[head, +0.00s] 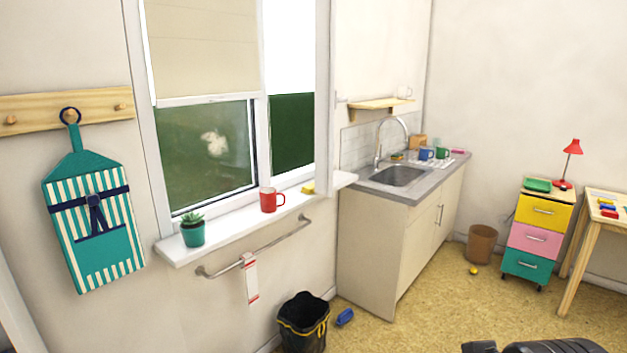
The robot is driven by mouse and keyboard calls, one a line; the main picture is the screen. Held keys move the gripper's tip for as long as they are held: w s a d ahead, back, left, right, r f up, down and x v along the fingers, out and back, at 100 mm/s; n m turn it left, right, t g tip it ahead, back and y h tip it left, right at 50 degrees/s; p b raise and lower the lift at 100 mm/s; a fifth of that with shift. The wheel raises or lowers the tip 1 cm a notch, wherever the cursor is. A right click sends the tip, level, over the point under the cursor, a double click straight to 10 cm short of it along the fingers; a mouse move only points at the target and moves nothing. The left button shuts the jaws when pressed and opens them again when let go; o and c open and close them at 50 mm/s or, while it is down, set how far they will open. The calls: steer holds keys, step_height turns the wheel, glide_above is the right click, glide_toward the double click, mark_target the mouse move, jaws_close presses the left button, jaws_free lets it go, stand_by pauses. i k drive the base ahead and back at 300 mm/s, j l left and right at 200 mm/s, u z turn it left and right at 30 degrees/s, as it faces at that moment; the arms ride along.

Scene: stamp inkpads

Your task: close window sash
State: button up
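The window (208,101) is in the wall at the left, in a white frame. Its left pane has a beige blind pulled partway down and a pale smudge on the glass. The white window sash (323,90) on the right stands swung out into the room, seen nearly edge-on. The right-hand opening beside it shows bright sky and a green hedge. A small handle-like part shows at the sash's right edge. A black part, seemingly of my gripper (545,346), shows at the bottom right edge, far from the sash. Its fingertips are cut off or hidden.
A towel rail (270,243) and black bin (303,322) are below. A sink counter (390,230) stands to the right.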

mark_target(327, 95)
steer(key=i+l+u, duration=0.2)
steer(key=l, duration=0.2)
steer(key=i+l+u, duration=0.15)
steer(key=l, duration=0.3)
steer(key=i+l+u, duration=0.2)
steer(key=l, duration=0.25)
steer(key=l+u, duration=0.15)
steer(key=l, duration=0.3)
